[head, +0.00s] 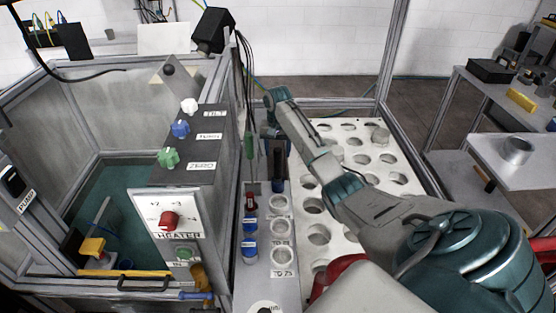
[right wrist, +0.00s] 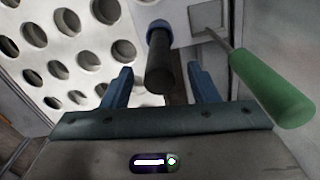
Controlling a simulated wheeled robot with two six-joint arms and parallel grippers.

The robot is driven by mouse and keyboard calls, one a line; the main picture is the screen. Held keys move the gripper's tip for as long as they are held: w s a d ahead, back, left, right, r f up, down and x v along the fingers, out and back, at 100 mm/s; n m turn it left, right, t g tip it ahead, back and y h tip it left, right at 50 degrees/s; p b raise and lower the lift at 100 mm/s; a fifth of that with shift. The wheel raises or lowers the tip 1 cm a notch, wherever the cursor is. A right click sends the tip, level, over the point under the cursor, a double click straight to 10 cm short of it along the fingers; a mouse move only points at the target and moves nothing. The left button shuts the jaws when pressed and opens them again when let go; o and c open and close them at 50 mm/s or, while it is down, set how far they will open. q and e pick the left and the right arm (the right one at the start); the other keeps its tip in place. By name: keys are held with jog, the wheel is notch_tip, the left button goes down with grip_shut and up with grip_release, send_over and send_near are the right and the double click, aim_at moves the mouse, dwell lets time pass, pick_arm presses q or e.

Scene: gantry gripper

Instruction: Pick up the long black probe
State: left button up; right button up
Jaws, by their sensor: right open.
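The long black probe (right wrist: 160,68) shows in the right wrist view as a dark rod with a blue collar at its far end. My right gripper (right wrist: 162,82) is open, with one blue finger on each side of the probe. Gaps show between the rod and both fingers. In the head view my right gripper (head: 278,158) points down over the narrow strip beside the heater box. There the arm and gripper largely hide the probe. My left gripper is not in view.
A green-handled tool (right wrist: 272,90) stands close beside the right finger; its green handle (head: 249,146) also shows in the head view. A white perforated rack (head: 352,157) lies to the right. The heater box (head: 167,212) stands left. Several round holders and bottles line the strip.

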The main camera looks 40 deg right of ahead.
notch_tip(320, 180, down, 2)
jog(key=shift+c, duration=0.2)
jog(key=c, duration=0.9)
jog(key=shift+r, duration=0.1)
jog(key=shift+c, duration=0.2)
